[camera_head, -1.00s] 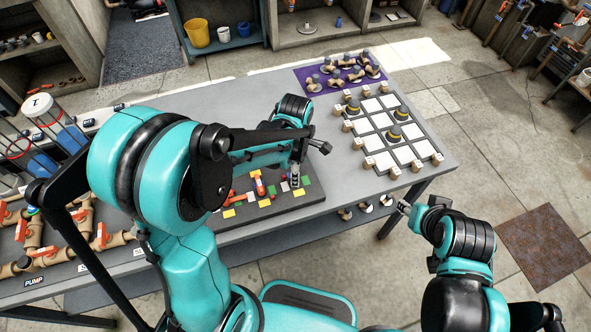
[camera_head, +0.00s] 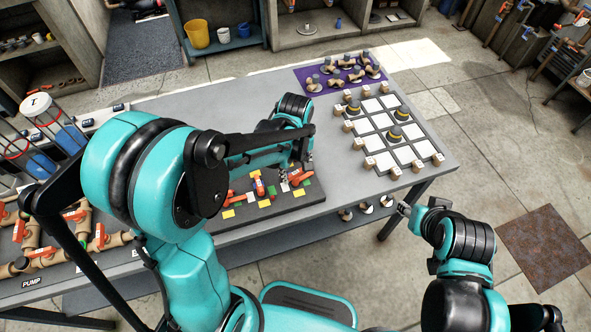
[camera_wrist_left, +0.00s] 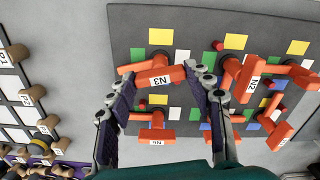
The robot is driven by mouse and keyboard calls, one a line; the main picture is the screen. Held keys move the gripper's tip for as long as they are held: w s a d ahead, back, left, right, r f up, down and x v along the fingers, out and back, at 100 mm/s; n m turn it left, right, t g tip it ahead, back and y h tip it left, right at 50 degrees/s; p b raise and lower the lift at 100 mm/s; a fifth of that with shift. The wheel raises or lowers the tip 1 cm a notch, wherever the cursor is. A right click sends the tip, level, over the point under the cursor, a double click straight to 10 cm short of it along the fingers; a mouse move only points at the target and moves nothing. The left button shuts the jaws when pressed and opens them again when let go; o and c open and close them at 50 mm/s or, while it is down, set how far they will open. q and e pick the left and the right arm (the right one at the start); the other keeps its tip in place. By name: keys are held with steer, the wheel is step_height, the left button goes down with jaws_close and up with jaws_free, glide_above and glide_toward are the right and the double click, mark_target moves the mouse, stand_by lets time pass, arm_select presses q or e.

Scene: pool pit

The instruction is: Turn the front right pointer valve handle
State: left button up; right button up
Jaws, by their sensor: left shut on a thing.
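The front right pointer valve handle is the orange one labelled N3 (camera_wrist_left: 153,80); its orange also shows at the board's right in the head view (camera_head: 297,179). My left gripper (camera_wrist_left: 163,77) is shut on this handle, one finger at each side, in the left wrist view. In the head view the left gripper (camera_head: 295,174) is over the right part of the dark valve board (camera_head: 305,199) and partly hides the handle. The handle lies roughly sideways, slightly tilted, in the wrist view. My right gripper (camera_head: 404,209) is off the table's front edge, away from the board; its opening is too small to judge.
Other orange handles stand close by, including N2 (camera_wrist_left: 247,80) and N6 (camera_wrist_left: 157,135). A white-squared grid (camera_head: 385,128) with wooden blocks lies right of the board, a purple mat (camera_head: 312,75) behind it. Grey table (camera_head: 335,185) is bare between board and grid.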

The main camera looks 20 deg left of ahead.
arm_select(q)
steer(key=m, duration=0.5)
steer(key=shift+m, duration=0.3)
steer(key=m, duration=1.9)
steer(key=shift+b, duration=0.3)
steer(key=m, duration=0.9)
steer(key=shift+m, duration=0.4)
steer(key=m, duration=0.4)
steer(key=shift+m, duration=0.4)
